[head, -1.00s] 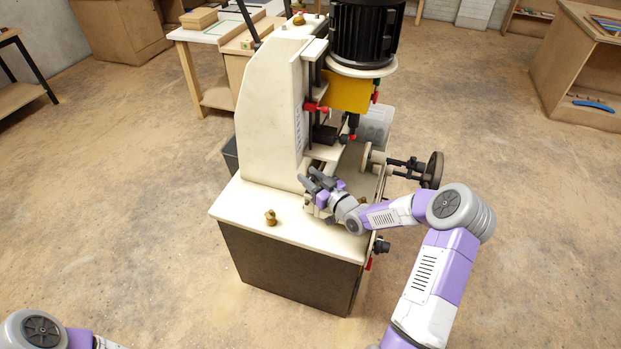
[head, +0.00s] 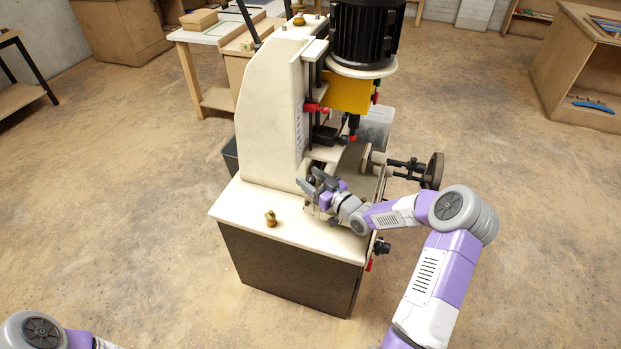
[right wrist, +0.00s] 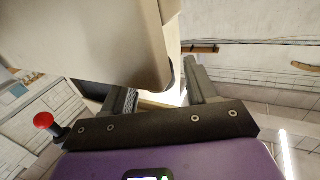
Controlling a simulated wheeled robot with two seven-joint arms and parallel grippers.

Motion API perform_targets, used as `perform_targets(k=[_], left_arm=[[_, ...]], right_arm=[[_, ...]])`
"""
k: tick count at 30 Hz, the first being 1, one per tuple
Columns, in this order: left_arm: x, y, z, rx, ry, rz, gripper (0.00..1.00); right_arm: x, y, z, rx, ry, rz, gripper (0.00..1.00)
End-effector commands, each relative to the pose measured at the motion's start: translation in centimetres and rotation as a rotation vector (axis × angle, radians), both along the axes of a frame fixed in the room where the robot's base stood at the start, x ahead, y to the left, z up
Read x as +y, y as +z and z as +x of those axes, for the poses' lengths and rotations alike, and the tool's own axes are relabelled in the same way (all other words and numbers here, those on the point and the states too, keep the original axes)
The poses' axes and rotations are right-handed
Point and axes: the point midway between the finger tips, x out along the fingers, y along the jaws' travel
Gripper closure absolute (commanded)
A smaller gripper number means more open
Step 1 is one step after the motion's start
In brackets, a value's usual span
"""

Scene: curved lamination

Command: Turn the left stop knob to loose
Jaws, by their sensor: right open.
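The cream machine (head: 272,125) stands in the middle of the head view. My right gripper (head: 311,178) is open over its base, beside the foot of the column. A small dark round part shows between the fingertips; I cannot tell whether it is the left stop knob. In the right wrist view, the open fingers (right wrist: 160,82) have a cream machine part with a dark rounded end beyond them. A red ball knob (right wrist: 43,121) is at the left there. No stop knob can be made out for certain. Only part of my left arm shows at lower left.
A red-handled part (head: 316,108) sits on the column above my right gripper. A handwheel (head: 433,171) sticks out at the machine's right. A brass-coloured knob (head: 270,217) stands on the base top (head: 245,205). The floor around is open.

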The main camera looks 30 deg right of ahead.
Motion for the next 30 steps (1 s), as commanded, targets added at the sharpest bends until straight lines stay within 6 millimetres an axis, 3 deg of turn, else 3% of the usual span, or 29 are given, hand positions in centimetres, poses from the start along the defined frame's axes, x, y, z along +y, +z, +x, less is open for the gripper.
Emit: perform_targets(k=[13, 30], left_arm=[[0.0, 1.8, 0.0, 0.000, 0.000, 0.000, 0.57], [0.0, 1.8, 0.0, 0.000, 0.000, 0.000, 0.57]], right_arm=[[-1.7, 0.1, -6.4, 0.001, -0.001, 0.000, 0.43], [-1.8, 0.0, -7.0, 0.000, 0.000, 0.000, 0.43]])
